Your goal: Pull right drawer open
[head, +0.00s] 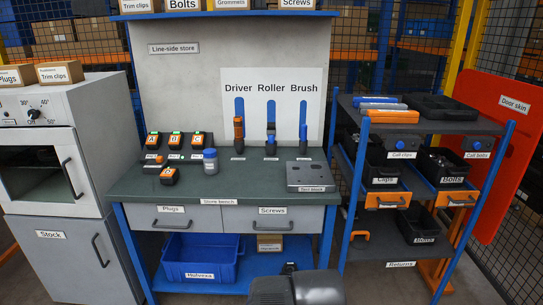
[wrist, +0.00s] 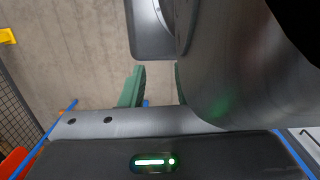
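The right drawer (head: 272,218), labelled Screws, is in the grey front of the store bench in the head view. It looks shut, level with the left drawer (head: 170,218), labelled Plugs. A dark bar handle (head: 273,226) runs below its label. My gripper (wrist: 158,90) shows two green fingers in the wrist view, apart, with nothing seen between them. The right finger is partly hidden by a grey rounded part of my arm. In the head view my arm shows at the bottom middle, below and in front of the right drawer; the fingertips cannot be made out there.
A blue crate (head: 200,261) and a small box (head: 269,243) sit on the shelf under the drawers. A grey oven cabinet (head: 62,150) stands left. A blue-framed cart (head: 380,249) with bins stands close on the right, with a red door skin (head: 503,150) behind it.

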